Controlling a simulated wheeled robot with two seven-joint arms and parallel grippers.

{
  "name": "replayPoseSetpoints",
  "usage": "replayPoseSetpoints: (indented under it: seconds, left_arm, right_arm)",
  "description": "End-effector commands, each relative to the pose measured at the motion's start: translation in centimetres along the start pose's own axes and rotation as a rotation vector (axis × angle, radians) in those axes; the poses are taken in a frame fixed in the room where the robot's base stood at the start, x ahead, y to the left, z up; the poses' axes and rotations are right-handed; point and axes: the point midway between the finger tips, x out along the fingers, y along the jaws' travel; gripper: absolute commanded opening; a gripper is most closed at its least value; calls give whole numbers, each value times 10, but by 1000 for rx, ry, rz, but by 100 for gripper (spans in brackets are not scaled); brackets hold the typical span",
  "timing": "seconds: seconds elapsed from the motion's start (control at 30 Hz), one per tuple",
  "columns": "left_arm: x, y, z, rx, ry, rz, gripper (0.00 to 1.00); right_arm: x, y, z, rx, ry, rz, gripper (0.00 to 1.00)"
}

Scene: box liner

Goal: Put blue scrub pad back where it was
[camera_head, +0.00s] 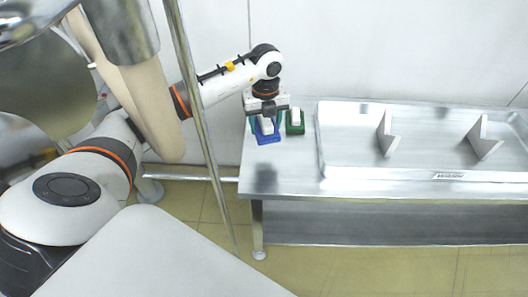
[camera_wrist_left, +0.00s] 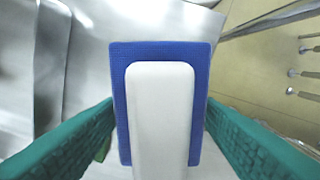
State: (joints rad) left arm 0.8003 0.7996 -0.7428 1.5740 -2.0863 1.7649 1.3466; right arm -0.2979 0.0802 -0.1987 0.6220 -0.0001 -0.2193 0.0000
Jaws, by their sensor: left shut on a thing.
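The blue scrub pad (camera_head: 267,137) has a white handle and is at the left end of the metal table, under my left gripper (camera_head: 266,118). In the left wrist view the blue pad (camera_wrist_left: 202,60) and its white handle (camera_wrist_left: 160,110) sit between the two teal fingers of my left gripper (camera_wrist_left: 160,135). The gripper is shut on the pad's handle. Whether the pad touches the table I cannot tell. A green scrub pad (camera_head: 295,124) with a white handle stands just right of the blue one. My right gripper is not in view.
The metal table (camera_head: 262,178) has a bare strip in front of the pads. A large shallow metal tray (camera_head: 350,171) covers its right part and holds two angled grey pieces (camera_head: 387,136), (camera_head: 483,138). A wall stands behind. A thin metal pole (camera_head: 196,100) crosses in front of my arm.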

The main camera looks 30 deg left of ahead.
Motion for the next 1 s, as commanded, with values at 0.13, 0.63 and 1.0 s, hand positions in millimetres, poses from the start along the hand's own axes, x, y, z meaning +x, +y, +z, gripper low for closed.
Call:
replayPoseSetpoints:
  seconds: [0.13,0.63,1.0]
  left_arm:
    - [15,-3,-3,-95,-1,-1,33]
    - [80,-3,-3,-101,-1,-1,33]
    - [107,-3,-4,-99,1,1,33]
  right_arm:
    - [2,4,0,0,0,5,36]
    - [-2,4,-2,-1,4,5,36]
    - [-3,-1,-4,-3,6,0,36]
